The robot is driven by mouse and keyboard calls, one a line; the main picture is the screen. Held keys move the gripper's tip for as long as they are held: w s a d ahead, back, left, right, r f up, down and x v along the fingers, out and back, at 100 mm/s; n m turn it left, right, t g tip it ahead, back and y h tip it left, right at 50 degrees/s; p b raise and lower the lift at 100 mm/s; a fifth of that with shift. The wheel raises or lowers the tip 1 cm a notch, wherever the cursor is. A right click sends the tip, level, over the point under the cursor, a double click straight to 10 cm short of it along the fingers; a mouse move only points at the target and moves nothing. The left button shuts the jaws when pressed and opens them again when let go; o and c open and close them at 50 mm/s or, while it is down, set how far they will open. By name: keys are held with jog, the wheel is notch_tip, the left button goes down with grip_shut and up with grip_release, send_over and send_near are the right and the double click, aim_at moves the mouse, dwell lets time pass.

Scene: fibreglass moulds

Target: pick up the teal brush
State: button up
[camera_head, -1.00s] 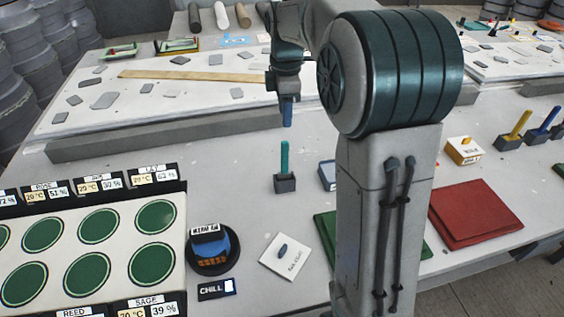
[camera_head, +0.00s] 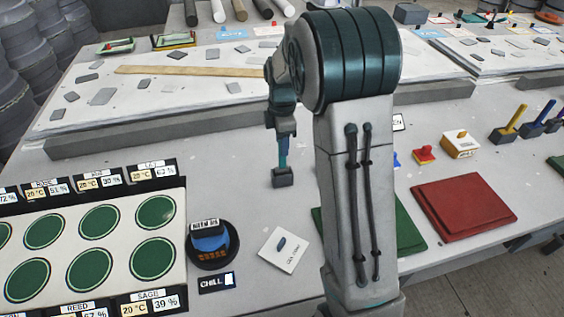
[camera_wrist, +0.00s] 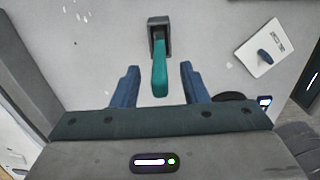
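The teal brush (camera_wrist: 159,72) stands with its handle up in a small dark grey holder (camera_wrist: 158,25) on the table. In the head view the teal handle (camera_head: 283,158) shows only in part above the holder (camera_head: 282,178), as my gripper covers its top. My gripper (camera_wrist: 159,72) is open, with its blue fingers apart on either side of the handle's near end in the wrist view. I see gaps between the handle and both fingers. In the head view my gripper (camera_head: 283,140) points down just over the brush.
A white card with a small dark blue piece (camera_head: 282,244) and a round dark stand (camera_head: 212,246) lie nearer. A panel of green discs (camera_head: 97,220) is at left. Red sheets (camera_head: 463,208) and a yellow-and-white block (camera_head: 460,143) lie right. A raised white slab (camera_head: 150,110) runs behind.

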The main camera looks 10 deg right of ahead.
jog(key=shift+f, duration=0.85)
grip_shut()
